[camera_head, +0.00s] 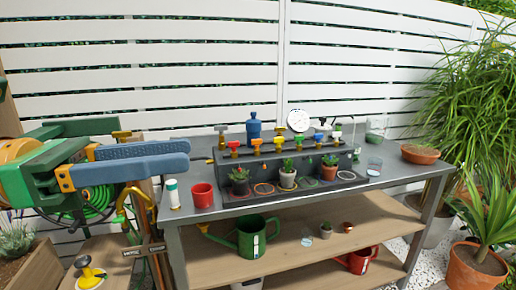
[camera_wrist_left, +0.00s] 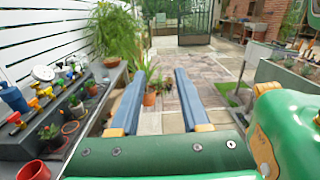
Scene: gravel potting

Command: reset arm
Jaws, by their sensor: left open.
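My left gripper (camera_head: 187,155) reaches in from the left in the head view, with its long blue fingers level and pointing right. It is above the left end of the grey potting table (camera_head: 210,218) or in front of it; the exact height is hard to tell. In the left wrist view the two fingers of the gripper (camera_wrist_left: 161,72) are apart, with nothing between them but distant paving and plants. The right gripper is not in view.
Several small potted plants, including one in a terracotta pot (camera_head: 324,172), stand in a dark tray. A green watering can (camera_head: 252,238) sits on the shelf below.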

